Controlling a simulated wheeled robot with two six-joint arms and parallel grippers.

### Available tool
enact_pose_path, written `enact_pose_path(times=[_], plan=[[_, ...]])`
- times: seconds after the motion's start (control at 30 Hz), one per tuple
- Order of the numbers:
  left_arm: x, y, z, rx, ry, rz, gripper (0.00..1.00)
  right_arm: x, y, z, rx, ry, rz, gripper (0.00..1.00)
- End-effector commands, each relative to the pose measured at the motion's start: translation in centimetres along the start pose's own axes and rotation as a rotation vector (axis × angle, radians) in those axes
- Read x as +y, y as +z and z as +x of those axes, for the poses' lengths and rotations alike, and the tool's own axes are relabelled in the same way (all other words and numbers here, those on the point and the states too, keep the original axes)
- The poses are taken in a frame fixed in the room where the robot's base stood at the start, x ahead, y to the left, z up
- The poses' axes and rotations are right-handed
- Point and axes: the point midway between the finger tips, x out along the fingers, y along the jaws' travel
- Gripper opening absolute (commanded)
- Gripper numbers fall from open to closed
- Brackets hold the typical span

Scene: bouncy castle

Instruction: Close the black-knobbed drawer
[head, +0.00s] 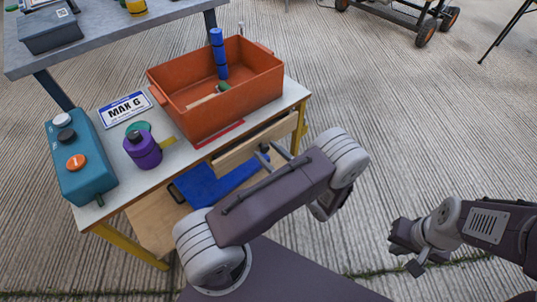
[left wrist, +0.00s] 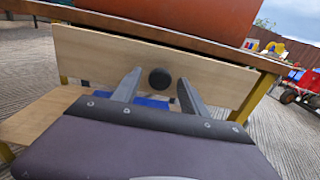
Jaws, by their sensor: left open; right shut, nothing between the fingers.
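The drawer's pale wooden front (head: 235,156) is below the tabletop edge in the head view, with a dark gap above it; it seems to stand out a little. My left gripper (head: 272,154) is in front of the drawer. In the left wrist view its fingers (left wrist: 159,88) are open, one on each side of the knob; contact cannot be told. My right gripper (head: 404,259) is shut and empty, away at the right.
The workbench (head: 180,158) carries an orange bin (head: 222,112), a purple canister (head: 143,151), a teal control box (head: 84,165) and a plate (head: 125,108). A blue item (head: 215,187) lies on the lower shelf. A grey table (head: 120,38) stands behind.

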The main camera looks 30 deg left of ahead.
Motion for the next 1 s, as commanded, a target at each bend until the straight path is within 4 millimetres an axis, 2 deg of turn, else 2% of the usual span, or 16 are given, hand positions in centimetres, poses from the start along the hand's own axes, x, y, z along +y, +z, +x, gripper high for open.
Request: enact_pose_path(times=[0.2, 0.23, 0.4, 1.0], plan=[[0.00, 0.06, 0.12, 0.000, 0.000, 0.000, 0.52, 0.00, -0.01, -0.01, 0.000, 0.000, 0.001, 0.00], [0.00, 0.06, 0.12, 0.000, 0.000, 0.000, 0.49, 0.00, -0.01, -0.01, 0.000, 0.000, 0.001, 0.00], [0.00, 0.06, 0.10, 0.000, 0.000, 0.000, 0.01, -0.01, 0.00, -0.01, 0.000, 0.000, 0.001, 0.00], [0.01, 0.04, 0.09, 0.000, 0.000, 0.000, 0.00, -0.01, 0.00, 0.00, 0.000, 0.000, 0.001, 0.00]])
